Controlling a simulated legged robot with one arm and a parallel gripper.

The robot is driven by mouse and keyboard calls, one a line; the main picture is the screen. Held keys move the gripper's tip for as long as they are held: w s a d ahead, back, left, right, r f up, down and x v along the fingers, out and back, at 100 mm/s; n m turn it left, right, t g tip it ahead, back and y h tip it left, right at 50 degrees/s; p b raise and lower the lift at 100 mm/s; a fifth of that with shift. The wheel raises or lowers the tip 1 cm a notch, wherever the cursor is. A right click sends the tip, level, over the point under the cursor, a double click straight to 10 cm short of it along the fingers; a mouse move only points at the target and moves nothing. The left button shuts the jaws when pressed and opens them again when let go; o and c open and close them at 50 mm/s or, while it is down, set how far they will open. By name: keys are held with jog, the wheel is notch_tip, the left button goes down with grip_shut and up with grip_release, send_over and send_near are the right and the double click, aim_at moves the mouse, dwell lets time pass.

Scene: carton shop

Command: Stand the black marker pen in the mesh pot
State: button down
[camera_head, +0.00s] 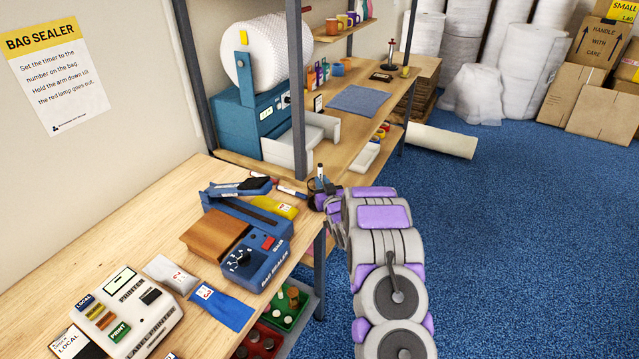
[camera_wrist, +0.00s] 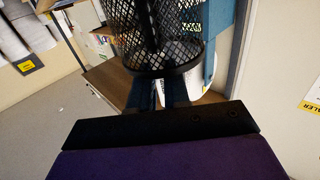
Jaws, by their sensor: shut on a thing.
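The black marker pen (camera_head: 320,171) stands upright in my gripper (camera_head: 320,186), its top end poking above the jaws in the head view. The wrist view appears upside down. There the black mesh pot (camera_wrist: 185,35) fills the upper middle, with its rim close to my jaws (camera_wrist: 163,93). A dark upright strip shows through the mesh and appears to be the pen's lower part inside the pot. My gripper is shut on the pen just over the rim. Whether the pen touches the pot's floor is hidden. In the head view my arm and gripper mostly hide the pot.
The blue bag sealer (camera_head: 256,255) stands on the workbench (camera_head: 130,225) to the left of my arm. A yellow pouch (camera_head: 275,206) and a red marker (camera_head: 292,191) lie near my gripper. A shelf post (camera_head: 297,90) rises behind. Blue carpet (camera_head: 500,230) is clear on the right.

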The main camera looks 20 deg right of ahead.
jog(key=c, duration=1.3)
grip_release()
jog(key=shift+d, duration=0.15)
jog(key=shift+c, duration=0.2)
jog(key=o, duration=0.3)
jog(key=shift+a, duration=0.75)
jog(key=shift+s+a+p, duration=0.35)
jog(key=shift+s, duration=2.5)
jog(key=shift+s+a+p, duration=0.4)
jog(key=shift+s, duration=2.45)
jog(key=shift+s+a+p, duration=0.35)
jog(key=shift+s, duration=2.5)
jog(key=shift+d, duration=0.1)
